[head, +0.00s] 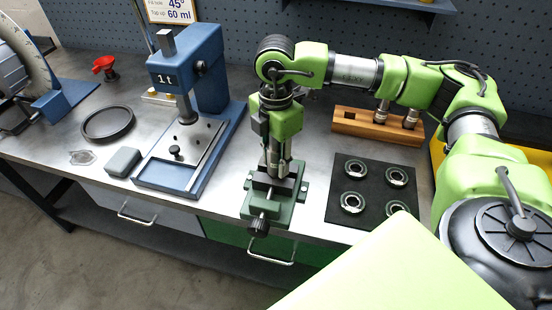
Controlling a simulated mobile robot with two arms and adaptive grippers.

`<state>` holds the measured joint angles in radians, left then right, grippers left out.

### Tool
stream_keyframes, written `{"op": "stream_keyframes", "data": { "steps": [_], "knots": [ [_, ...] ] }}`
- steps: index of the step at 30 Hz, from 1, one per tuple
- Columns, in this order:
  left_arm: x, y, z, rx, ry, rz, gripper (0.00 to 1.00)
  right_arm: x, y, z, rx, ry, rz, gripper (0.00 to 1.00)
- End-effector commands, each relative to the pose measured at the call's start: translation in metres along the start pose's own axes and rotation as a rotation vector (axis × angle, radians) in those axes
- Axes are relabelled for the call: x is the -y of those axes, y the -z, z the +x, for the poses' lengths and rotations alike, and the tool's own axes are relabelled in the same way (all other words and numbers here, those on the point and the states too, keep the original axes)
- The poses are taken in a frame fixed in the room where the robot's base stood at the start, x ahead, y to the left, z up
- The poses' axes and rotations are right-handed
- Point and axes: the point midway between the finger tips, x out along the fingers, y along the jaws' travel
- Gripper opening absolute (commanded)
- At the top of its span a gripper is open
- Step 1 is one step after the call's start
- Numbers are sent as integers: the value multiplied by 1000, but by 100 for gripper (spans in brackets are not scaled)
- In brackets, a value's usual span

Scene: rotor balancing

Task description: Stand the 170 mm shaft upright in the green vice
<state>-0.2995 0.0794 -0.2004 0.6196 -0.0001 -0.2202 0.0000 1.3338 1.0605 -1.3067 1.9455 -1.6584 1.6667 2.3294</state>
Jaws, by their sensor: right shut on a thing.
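The green vice (284,212) stands at the front edge of the bench, with dark jaws and a black knob facing the front. My right gripper (275,164) points straight down just above the vice jaws. It is shut on the shaft, a slim grey upright piece (273,161) that is mostly hidden between the fingers. The shaft's lower end is at the jaws; I cannot tell whether it is between them or just above. My left gripper is not in view.
A wooden rack (350,124) with metal shafts stands behind. A black mat (375,184) with several ring-shaped parts lies right of the vice. A blue arbor press (207,65) stands left. A black ring tray (107,124), a grey block (123,162) and a red funnel-like item (104,66) lie further left.

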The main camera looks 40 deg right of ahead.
Motion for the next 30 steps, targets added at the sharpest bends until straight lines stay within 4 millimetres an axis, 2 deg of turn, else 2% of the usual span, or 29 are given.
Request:
{"op": "stream_keyframes", "data": {
  "steps": [8,9,11,26,30],
  "knots": [
    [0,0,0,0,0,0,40,-1,0,-2,-1,-5,0,1],
    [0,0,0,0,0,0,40,-1,0,-2,-1,-5,0,36],
    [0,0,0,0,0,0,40,-1,0,-1,-1,-5,0,48],
    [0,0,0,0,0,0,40,0,0,1,0,1,0,45],
    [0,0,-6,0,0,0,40,0,0,-8,0,0,0,45]
  ]
}}
